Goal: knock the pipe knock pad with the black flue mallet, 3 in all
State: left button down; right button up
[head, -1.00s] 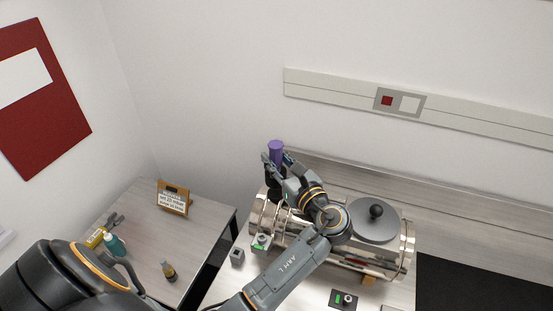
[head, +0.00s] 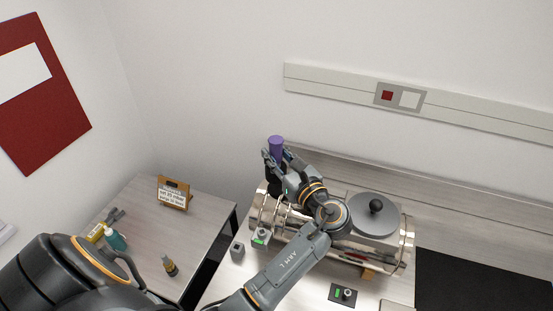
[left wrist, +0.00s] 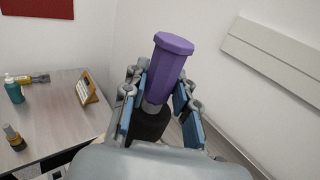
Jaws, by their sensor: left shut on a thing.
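My left gripper (head: 278,158) is shut on a tool with a purple eight-sided upper part (head: 276,143) and a black lower part (head: 274,182). This looks like the black flue mallet. In the left wrist view the purple part (left wrist: 168,68) stands up between the fingers, with a grey neck and the black part (left wrist: 150,124) below it. It is held roughly upright at the left end of the shiny pipework (head: 262,207). I cannot make out the pipe knock pad; the gripper and mallet may cover it. My right gripper is not in view.
A grey lid with a black knob (head: 375,206) sits on the chamber, right of my wrist. The left table holds a sign (head: 173,194), a teal bottle (head: 116,239) and a brown bottle (head: 169,265).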

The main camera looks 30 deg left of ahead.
pick_arm(q)
jog(key=shift+r, duration=0.15)
dwell(0.3)
notch_tip(320, 180, down, 4)
jog(key=shift+r+b, duration=0.2)
jog(key=shift+b, duration=0.5)
jog(key=shift+r+p, duration=0.85)
jog(key=shift+r, duration=1.8)
